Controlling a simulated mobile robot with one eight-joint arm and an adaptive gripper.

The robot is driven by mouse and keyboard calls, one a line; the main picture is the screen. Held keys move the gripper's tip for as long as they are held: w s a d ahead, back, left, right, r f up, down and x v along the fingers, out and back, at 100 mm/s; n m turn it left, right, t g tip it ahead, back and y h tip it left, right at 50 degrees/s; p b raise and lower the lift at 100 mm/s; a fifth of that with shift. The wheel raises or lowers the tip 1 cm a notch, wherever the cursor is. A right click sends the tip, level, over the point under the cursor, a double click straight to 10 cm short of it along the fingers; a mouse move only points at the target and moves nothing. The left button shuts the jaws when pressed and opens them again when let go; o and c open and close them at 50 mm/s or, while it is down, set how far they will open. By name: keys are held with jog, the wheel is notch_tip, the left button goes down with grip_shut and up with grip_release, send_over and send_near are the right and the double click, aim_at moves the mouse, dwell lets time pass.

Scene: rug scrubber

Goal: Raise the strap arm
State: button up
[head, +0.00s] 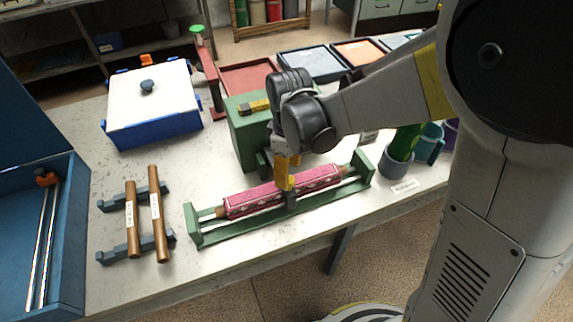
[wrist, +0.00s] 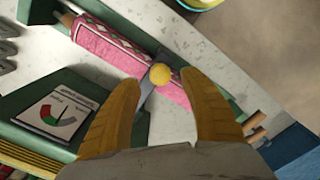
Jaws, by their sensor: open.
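The strap arm (wrist: 147,92) is a narrow grey bar with a round yellow knob (wrist: 160,75). It lies down across the pink patterned rug roll (wrist: 105,45). The roll also shows in the head view (head: 250,200), held on a rod in a green cradle (head: 215,236). My gripper (wrist: 159,79) is open, its two yellow fingers apart. In the wrist view the knob appears between the fingertips, with no clear contact. In the head view my gripper (head: 288,180) is above the middle of the roll and hides most of the strap arm.
A green box (head: 246,150) with a gauge (wrist: 55,115) stands right behind the roll. Two wooden rods (head: 143,215) lie on grey rests at left. A white-lidded blue box (head: 150,95) is behind them. Cups (head: 397,160) stand at right. Trays line the back.

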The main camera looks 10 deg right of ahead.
jog(key=shift+f+b, duration=0.35)
jog(key=shift+f, duration=1.45)
grip_shut()
jog(key=shift+r, duration=0.15)
